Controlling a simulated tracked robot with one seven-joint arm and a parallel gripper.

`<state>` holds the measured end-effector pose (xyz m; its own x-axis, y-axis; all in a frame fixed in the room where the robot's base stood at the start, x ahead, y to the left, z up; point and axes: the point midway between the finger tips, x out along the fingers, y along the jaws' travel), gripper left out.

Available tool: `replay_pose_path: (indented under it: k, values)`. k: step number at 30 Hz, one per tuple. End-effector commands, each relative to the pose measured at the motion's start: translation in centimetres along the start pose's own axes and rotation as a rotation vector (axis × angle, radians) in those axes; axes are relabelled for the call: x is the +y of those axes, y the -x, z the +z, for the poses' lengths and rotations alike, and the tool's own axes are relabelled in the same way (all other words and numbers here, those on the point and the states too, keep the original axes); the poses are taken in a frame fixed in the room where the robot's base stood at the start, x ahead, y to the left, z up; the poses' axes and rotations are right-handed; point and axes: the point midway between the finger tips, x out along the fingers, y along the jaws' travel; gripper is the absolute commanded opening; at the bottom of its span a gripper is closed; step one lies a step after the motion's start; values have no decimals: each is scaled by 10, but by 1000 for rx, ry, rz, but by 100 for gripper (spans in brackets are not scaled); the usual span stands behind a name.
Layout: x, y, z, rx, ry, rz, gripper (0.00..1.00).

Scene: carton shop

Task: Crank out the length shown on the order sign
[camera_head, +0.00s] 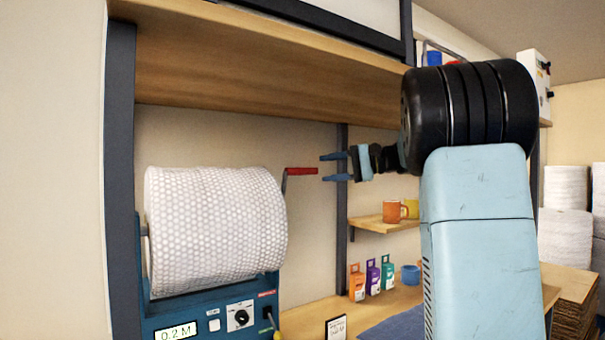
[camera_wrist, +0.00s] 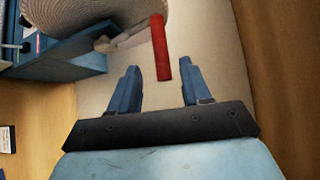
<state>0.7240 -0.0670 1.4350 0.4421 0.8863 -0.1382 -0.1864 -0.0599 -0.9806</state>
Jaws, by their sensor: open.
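A large roll of white bubble wrap (camera_head: 215,230) sits in a blue dispenser (camera_head: 215,312) at the left. A crank with a red handle (camera_head: 302,171) sticks out from the roll's right side; the handle also shows in the wrist view (camera_wrist: 160,48). The dispenser's display (camera_head: 176,332) reads "0.2 M". My gripper (camera_head: 326,168) is open and empty, just right of the red handle. In the wrist view the handle's near end lies between the lines of my two fingers, apart from both. A small sign (camera_head: 336,328) stands at the bottom; its writing is too small to read.
A wooden shelf (camera_head: 270,65) runs above the roll. A dark upright post (camera_head: 342,215) stands behind my gripper. Wall space around the handle is clear.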

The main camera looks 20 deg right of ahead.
Motion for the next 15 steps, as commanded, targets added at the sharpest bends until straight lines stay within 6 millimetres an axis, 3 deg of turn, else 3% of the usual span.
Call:
replay_pose_path:
  k: [6,15]
  values:
    - [0,-40,1,-3,1,0,48]
    - [0,-74,0,-1,0,2,48]
